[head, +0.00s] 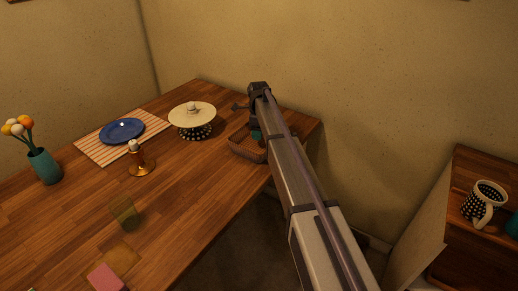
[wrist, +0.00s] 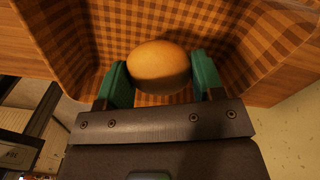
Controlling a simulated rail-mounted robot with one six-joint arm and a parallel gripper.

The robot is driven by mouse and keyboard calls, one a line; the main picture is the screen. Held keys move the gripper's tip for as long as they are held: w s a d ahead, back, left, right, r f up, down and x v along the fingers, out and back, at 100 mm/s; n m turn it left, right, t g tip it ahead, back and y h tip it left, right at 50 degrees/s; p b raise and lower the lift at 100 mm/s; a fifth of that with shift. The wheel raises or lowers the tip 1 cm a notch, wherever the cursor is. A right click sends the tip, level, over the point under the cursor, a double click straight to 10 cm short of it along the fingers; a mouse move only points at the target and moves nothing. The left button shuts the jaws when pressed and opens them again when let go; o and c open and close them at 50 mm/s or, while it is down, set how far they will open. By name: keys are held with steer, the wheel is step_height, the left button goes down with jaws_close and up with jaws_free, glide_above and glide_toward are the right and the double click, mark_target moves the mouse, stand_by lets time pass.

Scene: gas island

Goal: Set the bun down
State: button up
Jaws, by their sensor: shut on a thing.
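A round golden-brown bun (wrist: 158,67) sits between the two green fingers of my gripper (wrist: 162,80) in the wrist view. My gripper is shut on it. The bun is inside or just over a basket with a brown checked lining (wrist: 265,35); I cannot tell whether it touches the bottom. In the head view the basket (head: 245,147) stands near the table's right edge, and my arm covers part of it. The bun is hidden there, and only a bit of a green finger shows at my gripper (head: 256,135).

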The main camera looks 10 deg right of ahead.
mark_target(259, 144)
step_height(259, 144, down, 5)
steer(key=b, duration=0.3)
steer(key=shift+b, duration=0.35)
steer(key=shift+r, duration=0.3)
steer(key=shift+f, duration=0.1)
steer(key=o, duration=0.5)
steer(key=shift+f, duration=0.1)
steer(key=shift+c, duration=0.2)
steer(key=o, duration=0.5)
steer(key=shift+c, duration=0.2)
